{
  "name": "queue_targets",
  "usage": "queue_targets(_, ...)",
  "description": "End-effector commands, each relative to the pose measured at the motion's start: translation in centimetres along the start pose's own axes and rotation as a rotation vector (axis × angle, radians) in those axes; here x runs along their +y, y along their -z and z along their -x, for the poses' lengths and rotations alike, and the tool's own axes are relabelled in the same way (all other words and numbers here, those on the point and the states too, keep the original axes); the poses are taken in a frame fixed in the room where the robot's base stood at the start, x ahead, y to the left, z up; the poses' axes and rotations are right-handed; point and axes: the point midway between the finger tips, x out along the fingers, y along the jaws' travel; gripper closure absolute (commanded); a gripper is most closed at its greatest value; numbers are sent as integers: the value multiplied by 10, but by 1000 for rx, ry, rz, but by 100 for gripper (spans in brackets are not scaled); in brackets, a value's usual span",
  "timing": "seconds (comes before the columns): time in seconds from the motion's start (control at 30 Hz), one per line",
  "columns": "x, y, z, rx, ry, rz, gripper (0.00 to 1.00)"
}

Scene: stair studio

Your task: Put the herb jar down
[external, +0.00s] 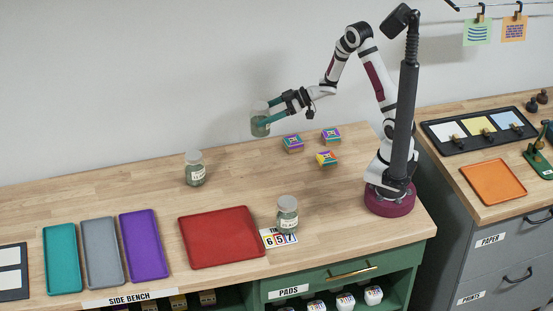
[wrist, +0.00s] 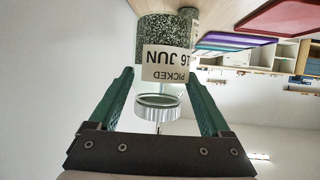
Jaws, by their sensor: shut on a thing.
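The herb jar (external: 260,121) is a clear glass jar with green contents and a pale label. It is held roughly upright in the air near the back wall, above the wooden bench (external: 240,190). My gripper (external: 268,112) is shut on it, with its teal fingers on either side. In the wrist view the jar (wrist: 165,38) appears upside down, its label reading "PICKED" and "16 JUN", with its round lid (wrist: 157,104) nearest the gripper (wrist: 160,90). The finger contact is partly hard to make out there.
Similar jars stand at the back (external: 195,170) and front right (external: 287,215), the latter by a number card (external: 271,240). A red tray (external: 220,238), a purple tray (external: 144,246) and small patterned boxes (external: 293,144) are on the bench. Bare wood lies between them.

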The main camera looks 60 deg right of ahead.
Motion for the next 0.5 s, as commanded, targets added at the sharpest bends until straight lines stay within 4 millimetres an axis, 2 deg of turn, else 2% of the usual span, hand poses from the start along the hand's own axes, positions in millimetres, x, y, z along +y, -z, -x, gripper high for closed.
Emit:
queue_targets(0.07, 4, -4, 3, 0, -8, -5, 93)
queue_targets(0.13, -4, -8, -9, -1, -5, -7, 93)
queue_targets(0.3, -34, -21, -64, -2, -2, -5, 93)
queue_targets(0.4, -48, -27, -90, -2, -4, -4, 93)
queue_targets(0.5, -55, -30, -105, -1, -7, -4, 93)
